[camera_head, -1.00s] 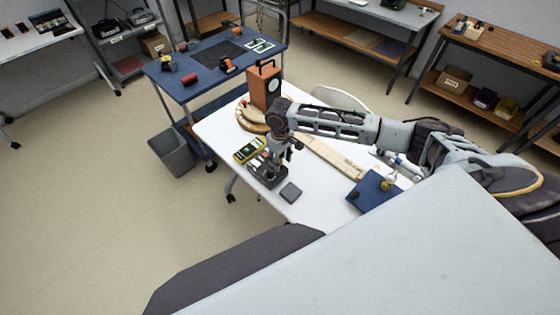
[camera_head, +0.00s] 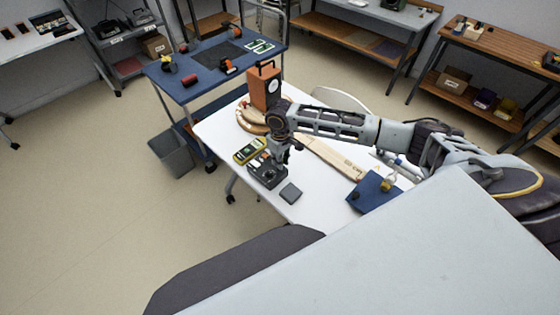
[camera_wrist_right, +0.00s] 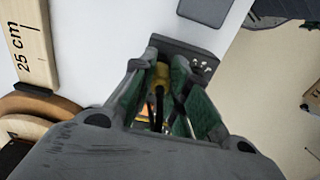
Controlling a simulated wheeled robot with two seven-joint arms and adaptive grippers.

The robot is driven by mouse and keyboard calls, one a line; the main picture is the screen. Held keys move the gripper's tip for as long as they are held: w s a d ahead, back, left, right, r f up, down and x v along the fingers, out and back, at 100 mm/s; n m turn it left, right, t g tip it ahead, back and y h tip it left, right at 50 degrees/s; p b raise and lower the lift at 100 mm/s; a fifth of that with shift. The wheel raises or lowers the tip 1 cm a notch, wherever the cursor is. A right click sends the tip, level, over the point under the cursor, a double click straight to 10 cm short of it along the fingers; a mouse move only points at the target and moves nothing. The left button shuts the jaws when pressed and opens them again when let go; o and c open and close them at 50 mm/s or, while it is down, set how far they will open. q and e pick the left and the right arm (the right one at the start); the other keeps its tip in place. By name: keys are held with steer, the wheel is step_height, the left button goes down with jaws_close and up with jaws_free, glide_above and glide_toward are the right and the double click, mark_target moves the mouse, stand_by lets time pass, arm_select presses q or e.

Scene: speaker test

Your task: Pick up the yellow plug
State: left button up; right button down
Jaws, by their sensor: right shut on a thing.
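The white table (camera_head: 300,207) holds a dark grey box (camera_head: 267,177); it also shows in the right wrist view (camera_wrist_right: 190,52). My right gripper (camera_head: 276,162) is over this box, pointing down. In the right wrist view, my right gripper (camera_wrist_right: 164,84) has its green-padded fingers shut on the yellow plug (camera_wrist_right: 161,74), with a dark cable running from it. The fingers hide much of the plug, and I cannot tell whether it touches the box. In the head view the plug is hidden at the gripper. My left gripper is not in view.
A yellow meter (camera_head: 249,150) stands close left of the box. A small dark pad (camera_head: 290,193) lies in front. A wooden ruler (camera_head: 335,158), an orange case (camera_head: 265,87) and a blue block (camera_head: 374,192) are around the arm. The table's front left is clear.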

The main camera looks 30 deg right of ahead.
steer(key=shift+r, duration=0.1)
steer(key=shift+r, duration=4.9)
